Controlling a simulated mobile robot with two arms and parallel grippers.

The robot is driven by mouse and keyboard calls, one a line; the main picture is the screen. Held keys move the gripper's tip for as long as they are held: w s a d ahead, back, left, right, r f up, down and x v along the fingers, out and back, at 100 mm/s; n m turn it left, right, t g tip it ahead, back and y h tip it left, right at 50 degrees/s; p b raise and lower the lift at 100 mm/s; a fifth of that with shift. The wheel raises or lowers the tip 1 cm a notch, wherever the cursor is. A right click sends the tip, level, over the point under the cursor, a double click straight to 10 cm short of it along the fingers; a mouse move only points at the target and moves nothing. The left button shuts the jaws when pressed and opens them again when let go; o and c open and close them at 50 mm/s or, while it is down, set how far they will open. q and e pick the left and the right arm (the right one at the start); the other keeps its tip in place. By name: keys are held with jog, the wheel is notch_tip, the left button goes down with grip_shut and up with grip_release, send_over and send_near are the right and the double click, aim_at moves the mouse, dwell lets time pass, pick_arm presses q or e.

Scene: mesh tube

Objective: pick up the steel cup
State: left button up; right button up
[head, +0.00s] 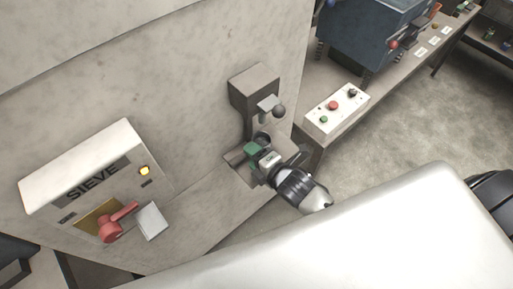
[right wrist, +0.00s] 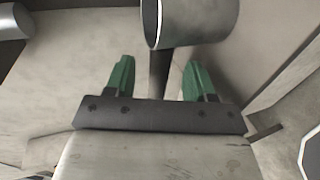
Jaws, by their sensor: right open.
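The steel cup (right wrist: 196,24) is a grey, open-mouthed cylinder at the top of the right wrist view, with a dark handle-like bar below it between the fingers. In the head view the cup (head: 263,138) is small and dark, below a grey wall-mounted unit (head: 255,88). My right gripper (head: 261,153) is open at the cup, its green fingers on either side of the bar; the right wrist view also shows this gripper (right wrist: 159,78). I cannot tell whether a finger touches the bar. My left gripper is not in view.
A SIEVE panel (head: 92,172) with a red lever (head: 117,222) and yellow lamp is on the wall at left. A white button box (head: 336,108) stands on a bench to the right, before a blue machine (head: 372,38). Open floor lies at right.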

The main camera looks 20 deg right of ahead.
jog(key=shift+x, duration=1.5)
jog(key=shift+s, duration=0.1)
jog(key=shift+c, duration=0.3)
grip_shut()
